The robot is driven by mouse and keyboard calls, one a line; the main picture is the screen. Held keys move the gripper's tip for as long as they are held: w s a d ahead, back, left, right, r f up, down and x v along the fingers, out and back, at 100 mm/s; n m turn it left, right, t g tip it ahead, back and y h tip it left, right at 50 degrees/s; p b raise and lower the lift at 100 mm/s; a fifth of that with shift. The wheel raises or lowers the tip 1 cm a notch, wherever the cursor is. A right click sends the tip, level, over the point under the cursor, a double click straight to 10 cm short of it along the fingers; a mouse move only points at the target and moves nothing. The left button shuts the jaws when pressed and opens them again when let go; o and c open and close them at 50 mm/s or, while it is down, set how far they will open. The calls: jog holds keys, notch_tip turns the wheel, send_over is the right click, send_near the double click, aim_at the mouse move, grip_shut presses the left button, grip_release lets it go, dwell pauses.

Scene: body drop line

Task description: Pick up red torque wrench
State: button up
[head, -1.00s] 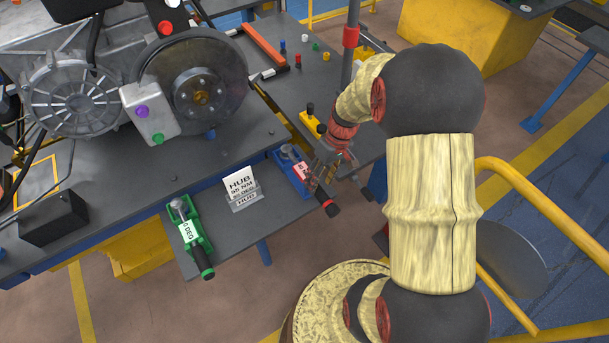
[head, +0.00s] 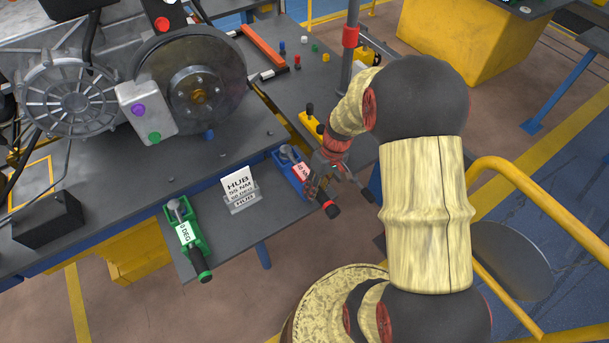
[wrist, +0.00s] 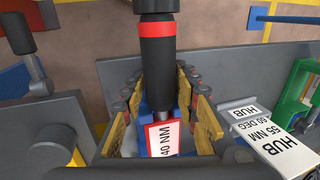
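The red torque wrench has a red-framed label (head: 301,172) and a black handle (head: 331,209) with red bands. It lies in a blue holder (head: 280,165) on the small grey shelf. My gripper (head: 335,182) is over the wrench, near its label and handle. In the wrist view the handle (wrist: 158,62) points up the picture and the label reads 40 NM. My gripper (wrist: 163,118) is open, with a yellow-padded finger on each side of the wrench. Gaps show between pads and wrench. The wrench's head is hidden in the wrist view.
A white HUB sign (head: 239,187) stands left of the wrench, and a green tool (head: 187,235) lies further left on the shelf. A yellow block with a black knob (head: 311,122) and a grey post (head: 348,65) stand close behind my gripper.

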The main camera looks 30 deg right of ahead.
jog(key=c, duration=0.6)
grip_shut()
